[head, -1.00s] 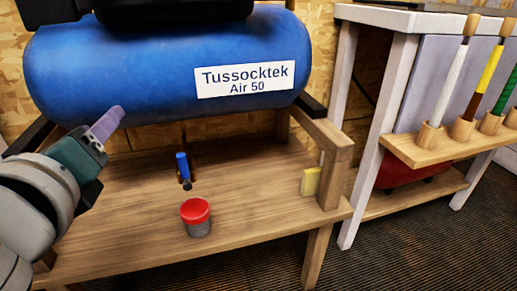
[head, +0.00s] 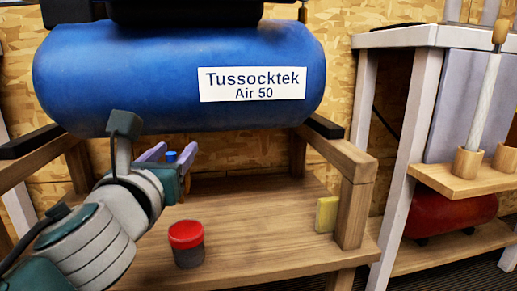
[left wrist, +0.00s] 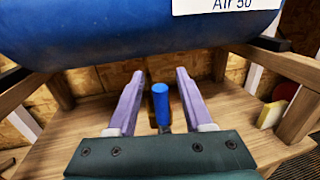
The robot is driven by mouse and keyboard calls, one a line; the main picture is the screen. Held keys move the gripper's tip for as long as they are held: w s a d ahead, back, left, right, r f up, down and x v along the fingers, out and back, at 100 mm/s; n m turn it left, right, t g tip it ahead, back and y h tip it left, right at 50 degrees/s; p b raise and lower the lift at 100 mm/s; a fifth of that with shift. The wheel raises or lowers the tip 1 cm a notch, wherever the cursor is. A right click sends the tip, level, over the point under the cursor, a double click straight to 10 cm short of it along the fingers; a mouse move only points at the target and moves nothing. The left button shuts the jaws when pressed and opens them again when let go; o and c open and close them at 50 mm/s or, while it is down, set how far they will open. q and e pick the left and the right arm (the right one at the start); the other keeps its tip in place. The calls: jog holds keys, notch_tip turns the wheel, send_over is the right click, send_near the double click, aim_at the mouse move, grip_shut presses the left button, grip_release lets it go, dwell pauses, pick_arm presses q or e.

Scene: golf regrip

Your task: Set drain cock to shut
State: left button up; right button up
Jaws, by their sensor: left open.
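The drain cock has a blue handle (left wrist: 161,104) that stands upright below the blue air tank (head: 180,75). In the head view only the top of the blue handle (head: 171,156) shows; my gripper hides the rest. My left gripper (head: 170,152) is open, with its two purple fingers pointing toward the handle. In the left wrist view the handle lies between the fingers of the left gripper (left wrist: 160,90), with a gap on each side. My right gripper is not in view.
A yellow block (head: 326,214) leans by the right post. At right is a white-framed bench with a wooden holder (head: 470,182) of grips.

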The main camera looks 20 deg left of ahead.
pick_arm(q)
jog(key=shift+x, duration=1)
grip_shut()
dwell(0.8)
